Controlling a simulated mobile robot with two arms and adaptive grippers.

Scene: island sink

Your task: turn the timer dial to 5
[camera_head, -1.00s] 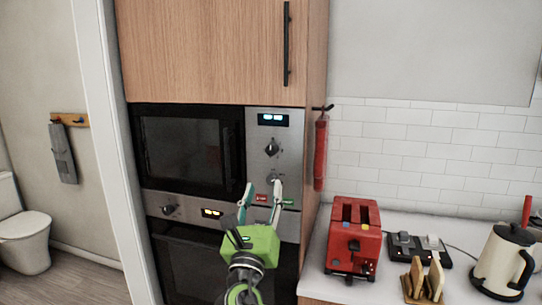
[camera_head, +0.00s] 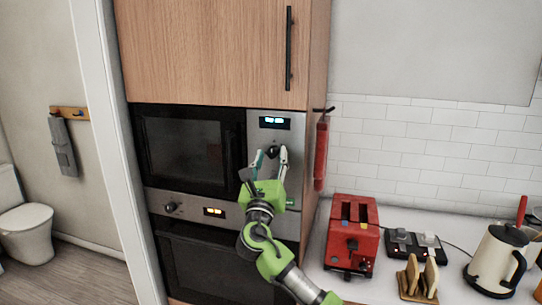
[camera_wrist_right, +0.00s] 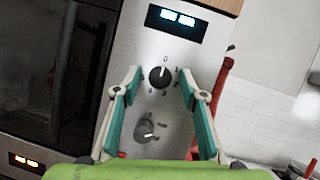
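The microwave's control panel (camera_wrist_right: 200,62) has two dials, one above the other. The upper dial (camera_wrist_right: 160,77) is black, with small numbers around it and a 0 above it. Its pale pointer mark seems to face up, near the 0. It also shows in the head view (camera_head: 272,152). My right gripper (camera_head: 272,156) is open in front of the panel. In the wrist view its two teal-padded fingers (camera_wrist_right: 160,72) stand either side of the upper dial; I cannot tell whether they touch it. The lower dial (camera_wrist_right: 145,130) is grey and lies lower between the fingers. My left gripper is out of view.
A lit display (camera_head: 274,122) sits above the dials. The microwave door (camera_head: 190,150) is left of the panel, with the oven (camera_head: 215,260) below. A red toaster (camera_head: 352,235) stands on the counter.

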